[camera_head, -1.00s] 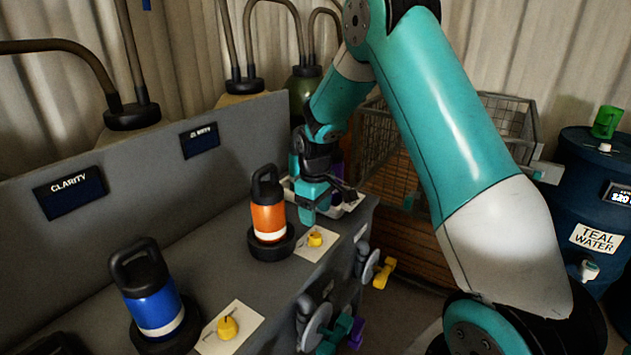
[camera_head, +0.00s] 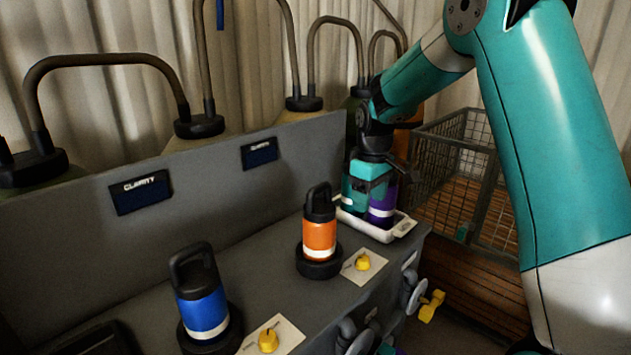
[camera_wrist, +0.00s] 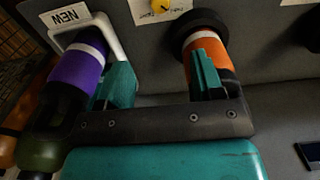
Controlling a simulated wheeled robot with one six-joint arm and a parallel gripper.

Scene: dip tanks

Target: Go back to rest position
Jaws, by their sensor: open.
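My gripper (camera_head: 362,190) is at the far end of the grey bench, by the white tray (camera_head: 352,222). In the wrist view my gripper (camera_wrist: 163,82) has its two teal fingers wide apart with nothing between them. A purple bottle (camera_head: 383,206) stands in the tray, partly hidden by my gripper; the wrist view shows it (camera_wrist: 75,68) beside the left finger. An orange bottle (camera_head: 319,238) with a black handled lid stands in a dark round base; in the wrist view (camera_wrist: 208,50) it is partly behind the right finger.
A blue bottle (camera_head: 203,312) stands nearer on the bench. Yellow knobs (camera_head: 363,262) sit on cards along the front. Behind rise a grey panel with a CLARITY sign (camera_head: 140,191) and curved pipes. A wire cage (camera_head: 470,160) stands to the right.

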